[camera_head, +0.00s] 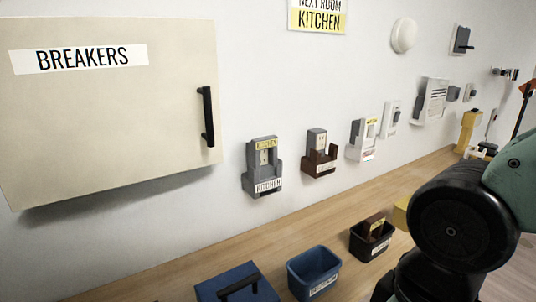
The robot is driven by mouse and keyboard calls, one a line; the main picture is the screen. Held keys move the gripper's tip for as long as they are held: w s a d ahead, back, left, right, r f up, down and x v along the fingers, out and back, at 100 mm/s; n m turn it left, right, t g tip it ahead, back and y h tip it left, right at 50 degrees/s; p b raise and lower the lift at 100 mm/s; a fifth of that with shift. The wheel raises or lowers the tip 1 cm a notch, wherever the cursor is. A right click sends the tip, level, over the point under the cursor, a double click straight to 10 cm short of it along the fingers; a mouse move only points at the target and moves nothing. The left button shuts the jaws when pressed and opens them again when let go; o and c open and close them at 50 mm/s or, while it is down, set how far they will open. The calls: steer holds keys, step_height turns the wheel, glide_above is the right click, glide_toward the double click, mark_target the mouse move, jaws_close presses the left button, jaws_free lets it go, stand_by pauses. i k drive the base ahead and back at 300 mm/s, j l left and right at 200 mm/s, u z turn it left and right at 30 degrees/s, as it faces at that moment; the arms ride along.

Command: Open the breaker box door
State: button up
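The breaker box door (110,125) is a large beige panel on the wall at the left, with a white "BREAKERS" label (80,58). It looks shut. Its black vertical bar handle (207,116) is near the door's right edge. Nothing touches the handle. My arm shows at the lower right as green and black links, well to the right of the box and apart from it. The gripper's fingers are not visible in this view.
A wooden counter (290,222) runs below the wall. On it are a blue box with a black handle (238,285), a blue bin (314,272) and a black bin (371,240). Several devices, including a grey one (262,166), are mounted on the wall right of the box.

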mark_target(89, 105)
steer(key=u, duration=1.25)
